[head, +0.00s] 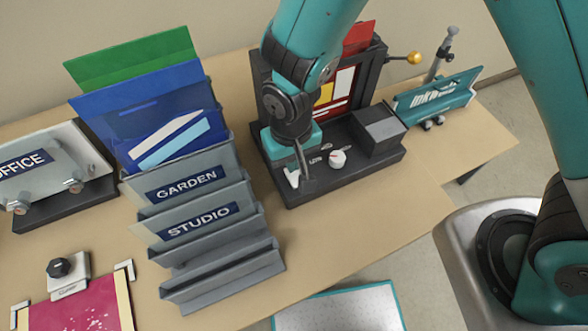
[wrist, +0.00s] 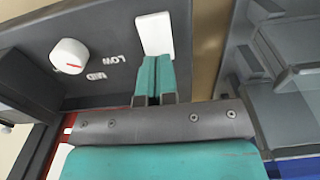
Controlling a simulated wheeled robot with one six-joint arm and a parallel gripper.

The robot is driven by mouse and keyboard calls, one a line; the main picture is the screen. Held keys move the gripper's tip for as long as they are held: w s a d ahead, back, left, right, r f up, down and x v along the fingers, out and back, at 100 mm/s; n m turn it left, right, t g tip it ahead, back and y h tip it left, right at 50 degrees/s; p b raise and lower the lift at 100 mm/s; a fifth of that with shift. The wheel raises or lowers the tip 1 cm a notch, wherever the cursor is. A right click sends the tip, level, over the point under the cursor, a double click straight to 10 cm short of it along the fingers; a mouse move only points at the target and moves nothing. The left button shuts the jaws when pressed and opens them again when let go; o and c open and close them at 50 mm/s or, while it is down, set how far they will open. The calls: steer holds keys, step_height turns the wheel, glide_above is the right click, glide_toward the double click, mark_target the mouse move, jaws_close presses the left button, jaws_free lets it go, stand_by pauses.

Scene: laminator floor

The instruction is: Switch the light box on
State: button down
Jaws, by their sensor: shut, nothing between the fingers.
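A dark unit (head: 375,165) with an upright frame and a red, white and yellow panel (head: 333,92) stands on the table; I take it to be the light box. Its base carries a white knob (head: 338,159) with a red mark; the wrist view shows the knob (wrist: 69,56) beside the words LOW and MID. A white rocker switch (wrist: 154,34) sits next to it. My gripper (head: 303,172) is shut and empty, pointing down at the base. In the wrist view its teal fingertips (wrist: 155,76) are at the switch's near edge; I cannot tell whether they touch. The fingers partly hide the switch.
A grey stepped rack (head: 222,262) with GARDEN and STUDIO cards and blue and green sheets stands close left of the unit. A yellow-ball lever (head: 414,57) and a teal sign (head: 438,97) are at the right. The table's front right is clear.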

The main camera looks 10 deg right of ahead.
steer(key=shift+r+p, duration=2)
steer(key=shift+r, duration=0.75)
steer(key=shift+r, duration=0.2)
steer(key=s+d+r+n+y+b, duration=0.2)
steer(key=s+d+r, duration=0.3)
steer(key=r, duration=0.5)
steer(key=s+d+r+n+y+b, duration=0.1)
steer(key=s+d+r, duration=0.4)
steer(key=r, duration=0.5)
steer(key=shift+s+r+n+y+b, duration=0.25)
steer(key=shift+n+y+b, duration=0.15)
steer(key=shift+y, duration=0.2)
steer(key=shift+w, duration=0.1)
